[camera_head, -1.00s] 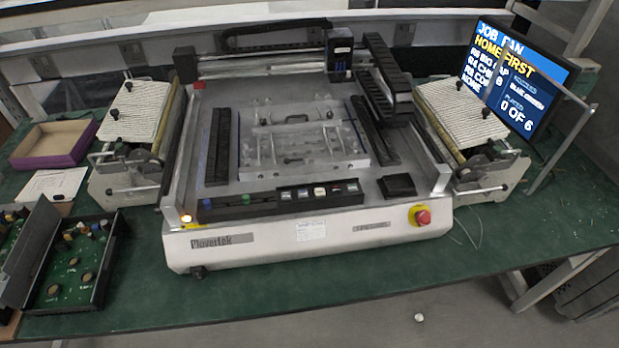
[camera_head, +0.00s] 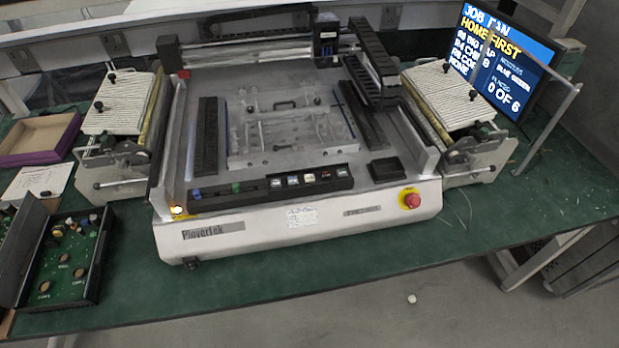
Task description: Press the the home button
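A white and grey pick-and-place machine (camera_head: 330,215) stands on the green table. A black button strip (camera_head: 258,195) runs along the front of its bed. The strip carries a blue knob (camera_head: 196,194) and a green knob (camera_head: 236,187) at the left and several small light buttons (camera_head: 293,180) to the right. Their labels are too small to read, so I cannot tell which is the home button. A red emergency knob (camera_head: 411,200) on a yellow base sits at the front right. A screen (camera_head: 500,65) at the back right reads "HOME FIRST" and "0 OF 6". Neither gripper is in view.
Feeder units flank the machine at the left (camera_head: 118,105) and right (camera_head: 450,100). A black tray with a green circuit board (camera_head: 65,265) lies at the front left, near a purple-edged box (camera_head: 40,140). A thin metal frame (camera_head: 548,120) stands at the right. The front table strip is clear.

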